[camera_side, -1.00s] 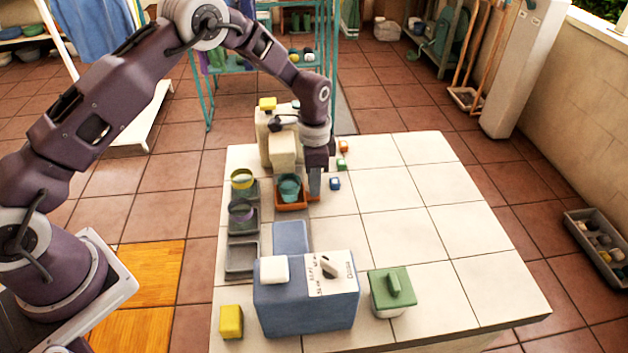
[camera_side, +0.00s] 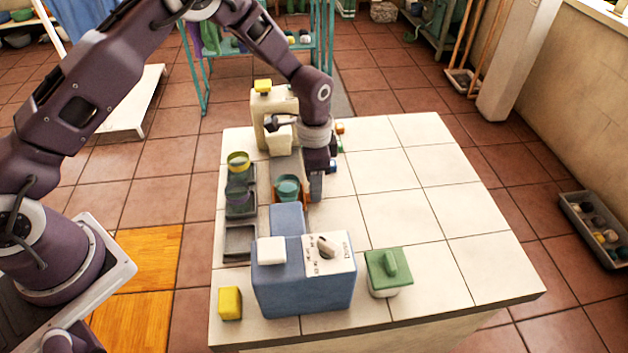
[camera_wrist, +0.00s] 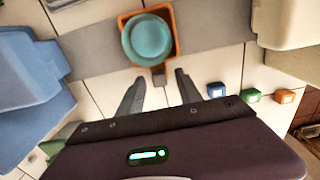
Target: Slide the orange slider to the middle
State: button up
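The orange slider (camera_wrist: 173,24) is a square orange tray that holds a teal bowl (camera_wrist: 147,37). It sits on a grey track between a blue box (camera_wrist: 30,85) and a beige unit (camera_wrist: 290,22), roughly midway in the wrist view. A small tab (camera_wrist: 158,75) sticks out from it toward my gripper (camera_wrist: 159,79). My gripper is open, with one finger on each side of the tab and visible gaps. In the side view the slider (camera_side: 305,196) is partly hidden behind my gripper (camera_side: 316,190), which is low at the tray's right side.
Grey trays (camera_side: 239,243) with yellow and purple bowls line the track's left. A green-lidded pot (camera_side: 389,270) and a yellow block (camera_side: 230,303) stand at the front. Small cubes (camera_wrist: 216,89) lie near the beige unit. The right half of the tiled table is clear.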

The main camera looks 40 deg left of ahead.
jog(key=shift+r, duration=0.1)
notch_tip(320, 180, up, 8)
jog(key=shift+f, duration=0.25)
notch_tip(320, 180, up, 10)
jog(key=n+t, duration=0.1)
jog(key=n, duration=0.1)
send_over(298, 194)
jog(key=s+a+r+n+t, duration=0.2)
jog(key=s+a+r, duration=0.2)
jog(key=s+r, duration=0.55)
jog(key=s+a+r+n+t, duration=0.1)
jog(key=s+n, duration=0.1)
jog(key=s, duration=0.6)
jog(key=s+a+r+n+t, duration=0.1)
jog(key=s+n, duration=0.2)
jog(key=s, duration=0.5)
jog(key=shift+s+r+t, duration=0.2)
jog(key=shift+t, duration=0.1)
